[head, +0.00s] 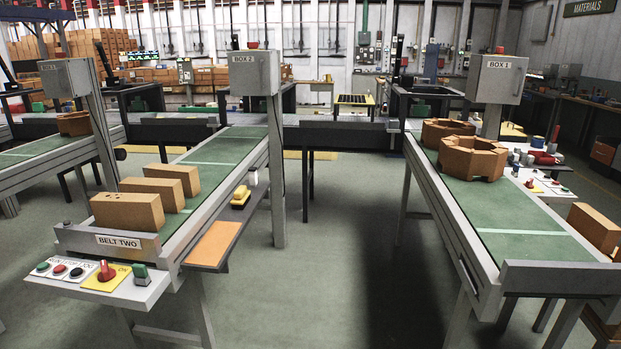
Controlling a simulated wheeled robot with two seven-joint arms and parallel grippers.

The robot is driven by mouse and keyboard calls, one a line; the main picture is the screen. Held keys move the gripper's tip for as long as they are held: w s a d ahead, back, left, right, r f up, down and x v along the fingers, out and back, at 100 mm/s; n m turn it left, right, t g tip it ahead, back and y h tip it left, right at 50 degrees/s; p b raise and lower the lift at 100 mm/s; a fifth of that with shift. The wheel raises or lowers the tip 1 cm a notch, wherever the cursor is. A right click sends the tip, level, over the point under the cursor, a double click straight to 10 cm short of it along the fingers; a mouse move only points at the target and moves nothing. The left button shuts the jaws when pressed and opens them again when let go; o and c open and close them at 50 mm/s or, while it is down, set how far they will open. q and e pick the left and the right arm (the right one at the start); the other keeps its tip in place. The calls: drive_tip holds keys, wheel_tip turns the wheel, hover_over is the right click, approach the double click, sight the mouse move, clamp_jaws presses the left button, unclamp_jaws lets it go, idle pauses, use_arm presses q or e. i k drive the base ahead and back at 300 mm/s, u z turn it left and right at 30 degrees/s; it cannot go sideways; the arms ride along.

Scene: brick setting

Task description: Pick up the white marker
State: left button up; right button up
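I cannot make out a white marker for certain. A small white object (252,178) sits at the right side of belt two, just behind a yellow object (240,196); it is too small to tell what it is. Neither of my grippers is in view.
Belt two (212,178) carries brown bricks (128,211) at its near end, above a control panel (100,283). The right belt (505,211) holds octagonal brick pieces (473,157). Small items (541,158) lie on its side shelf. The floor (330,270) between the belts is clear.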

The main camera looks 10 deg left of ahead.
sight(252, 172)
drive_tip(key=z, duration=0.05)
drive_tip(key=i, duration=2.85)
drive_tip(key=u, duration=2.3)
